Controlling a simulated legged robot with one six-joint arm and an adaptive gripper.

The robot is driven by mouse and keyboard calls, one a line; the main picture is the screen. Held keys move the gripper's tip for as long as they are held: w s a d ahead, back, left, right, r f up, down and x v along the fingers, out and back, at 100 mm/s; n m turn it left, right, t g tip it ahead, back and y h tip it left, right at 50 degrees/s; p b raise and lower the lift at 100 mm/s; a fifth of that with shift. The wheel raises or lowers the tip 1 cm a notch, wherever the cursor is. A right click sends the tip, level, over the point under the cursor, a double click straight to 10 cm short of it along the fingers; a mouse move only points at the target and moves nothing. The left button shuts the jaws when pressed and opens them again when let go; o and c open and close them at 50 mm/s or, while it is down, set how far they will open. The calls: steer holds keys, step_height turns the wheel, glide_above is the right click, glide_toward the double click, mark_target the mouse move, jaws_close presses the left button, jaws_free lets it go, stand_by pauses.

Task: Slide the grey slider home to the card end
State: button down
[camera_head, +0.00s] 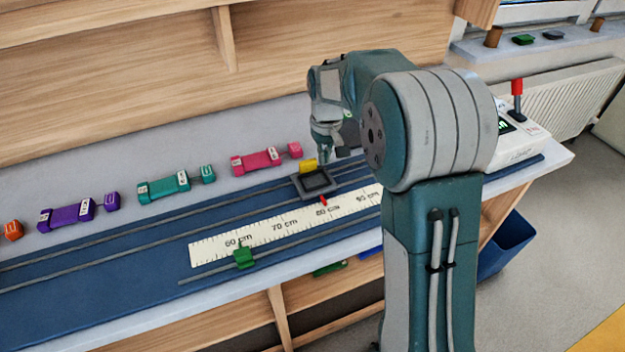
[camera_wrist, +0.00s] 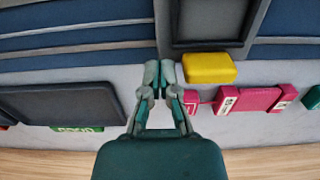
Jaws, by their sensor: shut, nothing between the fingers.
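The grey slider (camera_head: 317,183), a dark rectangular frame with a sunken middle, sits on the rails of the blue track. A yellow block (camera_head: 308,166) is on its back edge and a red pointer (camera_head: 323,201) faces the ruler near 80 cm. In the wrist view the slider (camera_wrist: 206,42) and yellow block (camera_wrist: 209,68) lie just right of my fingers. My gripper (camera_head: 326,157) is shut and empty, low beside the slider at its right, back side in the head view; it also shows in the wrist view (camera_wrist: 160,72). Whether it touches the slider, I cannot tell.
The ruler card (camera_head: 280,228) lies in front of the slider. A green marker (camera_head: 243,258) is on the front rail near 60 cm. Pink (camera_head: 262,161), teal (camera_head: 172,187) and purple (camera_head: 75,214) blocks line the back. A white device (camera_head: 515,142) with a red-topped lever stands right.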

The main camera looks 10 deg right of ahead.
steer(key=shift+s+a, duration=0.85)
steer(key=shift+a, duration=3.3)
steer(key=shift+s+a, duration=0.8)
steer(key=shift+a, duration=3.4)
steer(key=shift+s+a, duration=0.85)
steer(key=shift+a, duration=3.3)
step_height(320, 180, up, 8)
steer(key=d, duration=0.2)
steer(key=shift+w, duration=0.2)
steer(key=s+d+r+m+t, duration=0.1)
steer(key=s+d+r+t, duration=0.15)
steer(key=s+d, duration=0.65)
steer(key=s+d+r+m+t, duration=0.15)
steer(key=s+d+r, duration=0.25)
steer(key=s+d, duration=0.5)
steer(key=s+d+f+t, duration=0.1)
steer(key=s+d+f, duration=0.2)
steer(key=s+d, duration=0.2)
steer(key=shift+s+d+t, duration=0.15)
steer(key=shift+s+t, duration=0.15)
steer(key=shift+s, duration=0.5)
